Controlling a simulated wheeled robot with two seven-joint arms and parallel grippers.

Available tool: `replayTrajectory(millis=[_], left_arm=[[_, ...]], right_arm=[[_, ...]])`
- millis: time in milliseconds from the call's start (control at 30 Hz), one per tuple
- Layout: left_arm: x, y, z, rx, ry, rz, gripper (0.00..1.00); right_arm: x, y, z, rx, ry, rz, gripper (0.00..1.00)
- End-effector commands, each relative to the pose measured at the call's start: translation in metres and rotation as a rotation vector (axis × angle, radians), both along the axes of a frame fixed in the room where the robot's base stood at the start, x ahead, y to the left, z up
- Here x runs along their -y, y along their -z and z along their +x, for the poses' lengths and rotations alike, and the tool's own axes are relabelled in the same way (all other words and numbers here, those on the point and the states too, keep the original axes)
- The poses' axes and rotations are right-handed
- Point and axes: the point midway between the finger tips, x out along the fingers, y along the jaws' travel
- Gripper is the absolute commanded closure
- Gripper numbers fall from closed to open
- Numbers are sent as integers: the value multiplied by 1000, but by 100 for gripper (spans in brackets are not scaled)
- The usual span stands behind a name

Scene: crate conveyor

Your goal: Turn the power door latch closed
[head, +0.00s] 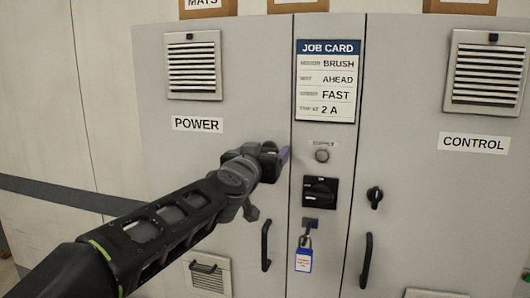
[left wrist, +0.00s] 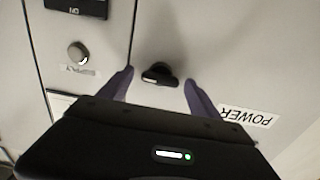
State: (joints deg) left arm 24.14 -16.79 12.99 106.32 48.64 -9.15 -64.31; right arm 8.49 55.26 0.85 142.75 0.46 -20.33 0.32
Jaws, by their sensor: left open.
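The power door (head: 180,150) is a grey cabinet door labelled POWER and looks shut. Its latch (left wrist: 158,72) is a small black knob with a short bar, seen in the left wrist view. The bar lies roughly crosswise in that picture. In the head view my left gripper hides this latch. My left gripper (head: 276,154) is in front of the door near its right edge. In the left wrist view its two purple fingers (left wrist: 159,82) are open, one on each side of the latch, with gaps showing. I cannot tell how far the fingertips are from the door. My right gripper is not in view.
A black door handle (head: 266,245) is below my gripper. The centre panel holds a supply lamp (head: 322,155), a black rotary switch (head: 320,192), a padlock with a tag (head: 304,258) and a job card (head: 326,80). The control door has its own black latch (head: 375,197) and handle (head: 366,260).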

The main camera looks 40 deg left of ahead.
Motion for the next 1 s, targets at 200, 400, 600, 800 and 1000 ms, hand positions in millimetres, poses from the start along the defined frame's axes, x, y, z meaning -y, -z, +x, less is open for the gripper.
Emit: replayTrajectory(millis=[200, 400, 600, 800, 1000], left_arm=[[0, 0, 0, 0, 0, 0, 35], [0, 0, 0, 0, 0, 0, 51], [0, 0, 0, 0, 0, 0, 67], [0, 0, 0, 0, 0, 0, 84], [0, 0, 0, 1, 0, -2, 90]], right_arm=[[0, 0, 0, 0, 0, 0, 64], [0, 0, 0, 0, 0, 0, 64], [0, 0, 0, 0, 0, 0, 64], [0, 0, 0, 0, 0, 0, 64], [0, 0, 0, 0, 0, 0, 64]])
